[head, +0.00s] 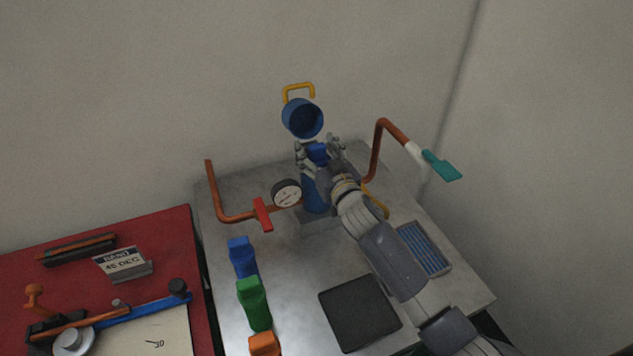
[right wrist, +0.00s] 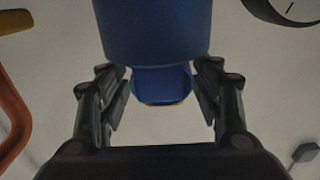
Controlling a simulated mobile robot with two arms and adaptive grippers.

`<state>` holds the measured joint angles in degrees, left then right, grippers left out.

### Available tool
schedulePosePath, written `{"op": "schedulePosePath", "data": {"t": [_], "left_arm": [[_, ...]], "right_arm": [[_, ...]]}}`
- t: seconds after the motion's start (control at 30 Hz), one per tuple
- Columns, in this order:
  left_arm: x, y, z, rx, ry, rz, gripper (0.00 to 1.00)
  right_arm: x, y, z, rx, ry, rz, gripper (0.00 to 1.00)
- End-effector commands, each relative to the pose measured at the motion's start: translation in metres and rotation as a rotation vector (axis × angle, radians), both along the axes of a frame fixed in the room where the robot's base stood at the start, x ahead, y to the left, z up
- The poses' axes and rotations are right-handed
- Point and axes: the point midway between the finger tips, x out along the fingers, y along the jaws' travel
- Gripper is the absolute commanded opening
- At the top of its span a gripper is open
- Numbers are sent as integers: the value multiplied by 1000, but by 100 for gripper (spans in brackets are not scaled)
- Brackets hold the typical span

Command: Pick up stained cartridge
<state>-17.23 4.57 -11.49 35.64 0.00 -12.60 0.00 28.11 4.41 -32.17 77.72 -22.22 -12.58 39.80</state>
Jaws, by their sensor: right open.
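My right gripper (head: 319,152) is open above the blue canister body (head: 315,196) on the metal bench. In the right wrist view, its two fingers (right wrist: 160,95) stand apart on either side of a small blue piece (right wrist: 160,83) with a brownish lower edge. This may be the stained cartridge, but I cannot tell for sure, nor whether the fingers touch it. A larger blue cylinder (right wrist: 152,30) fills the top of that view. In the head view, a blue cup-shaped part (head: 302,118) with a dark inside is above the gripper. My left gripper is not in view.
Orange pipes flank the canister, with a gauge (head: 287,193) and red valve handle (head: 262,214) left and a teal lever (head: 441,165) right. Blue (head: 242,257), green (head: 254,302) and orange (head: 264,344) blocks, a dark pad (head: 360,312) and a blue grille (head: 424,248) occupy the bench.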

Motion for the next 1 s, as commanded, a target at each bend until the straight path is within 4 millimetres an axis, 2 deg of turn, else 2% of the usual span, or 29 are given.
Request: {"op": "schedulePosePath", "data": {"t": [0.23,0.27,0.5,0.83,1.0], "left_arm": [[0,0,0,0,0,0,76],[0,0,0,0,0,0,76],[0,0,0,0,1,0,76],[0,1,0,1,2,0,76],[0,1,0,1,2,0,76]], "right_arm": [[1,1,0,0,0,0,60],[1,0,0,0,0,0,55],[1,0,0,-1,0,0,1],[1,0,2,-1,-2,0,0],[2,0,15,-1,-6,0,0]]}}
